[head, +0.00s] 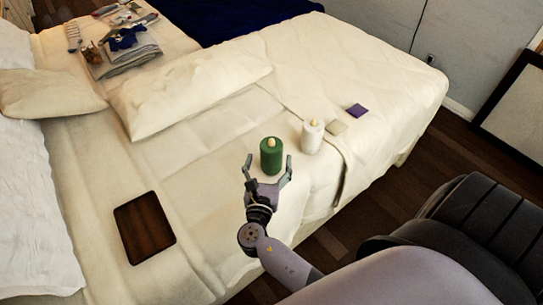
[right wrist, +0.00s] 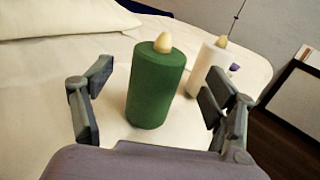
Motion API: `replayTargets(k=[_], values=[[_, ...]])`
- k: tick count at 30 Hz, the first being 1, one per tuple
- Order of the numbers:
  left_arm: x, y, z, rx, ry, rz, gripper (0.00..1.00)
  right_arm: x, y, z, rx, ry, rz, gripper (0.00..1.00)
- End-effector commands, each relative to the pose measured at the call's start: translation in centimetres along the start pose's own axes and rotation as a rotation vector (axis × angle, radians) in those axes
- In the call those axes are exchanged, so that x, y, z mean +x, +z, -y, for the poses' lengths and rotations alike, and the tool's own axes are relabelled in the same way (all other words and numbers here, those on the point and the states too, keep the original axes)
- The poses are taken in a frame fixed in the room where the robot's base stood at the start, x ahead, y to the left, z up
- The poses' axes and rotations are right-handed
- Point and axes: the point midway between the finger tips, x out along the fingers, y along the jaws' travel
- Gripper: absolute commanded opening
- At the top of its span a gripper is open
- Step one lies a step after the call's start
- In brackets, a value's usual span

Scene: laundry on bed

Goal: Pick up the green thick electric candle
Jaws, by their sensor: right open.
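The green thick candle (head: 271,158) stands upright on the bed, with a pale flame-shaped tip. In the right wrist view the green candle (right wrist: 157,88) stands ahead of and between the spread fingers, apart from both. My right gripper (head: 268,172) is open and empty, just on the near side of the candle; it also shows in the right wrist view (right wrist: 155,110). A white candle (head: 312,137) stands upright close by to the right, and in the right wrist view it (right wrist: 207,62) is partly hidden by the right finger. My left gripper is not in view.
The bed (head: 210,230) has a dark brown tablet-like board (head: 144,228) at left, a pillow (head: 190,95) behind, and folded clothes (head: 125,55) at the far left. A purple square (head: 357,110) lies right of the white candle. A dark chair (head: 480,225) stands at right.

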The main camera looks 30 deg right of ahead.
Motion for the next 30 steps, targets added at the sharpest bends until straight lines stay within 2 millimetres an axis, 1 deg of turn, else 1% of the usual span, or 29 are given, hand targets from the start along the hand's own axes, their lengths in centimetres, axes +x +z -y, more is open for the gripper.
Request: replayTargets(k=[1,8,15,17,24,30], values=[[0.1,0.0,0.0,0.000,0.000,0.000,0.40,0.5,0.0,0.0,0.001,0.000,0.001,0.79],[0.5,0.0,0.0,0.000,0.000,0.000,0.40,1.7,-0.1,0.0,0.001,-0.001,0.001,0.79],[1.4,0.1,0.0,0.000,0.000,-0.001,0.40,5.2,-0.2,0.0,0.001,-0.001,0.002,0.79],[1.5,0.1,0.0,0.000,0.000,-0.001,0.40,5.8,-0.1,-0.1,0.001,-0.001,0.001,0.79],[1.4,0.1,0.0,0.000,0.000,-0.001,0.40,6.0,-0.1,0.0,0.001,0.000,-0.001,0.79],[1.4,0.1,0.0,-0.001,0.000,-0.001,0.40,6.0,-0.1,0.0,0.001,0.000,-0.001,0.65]])
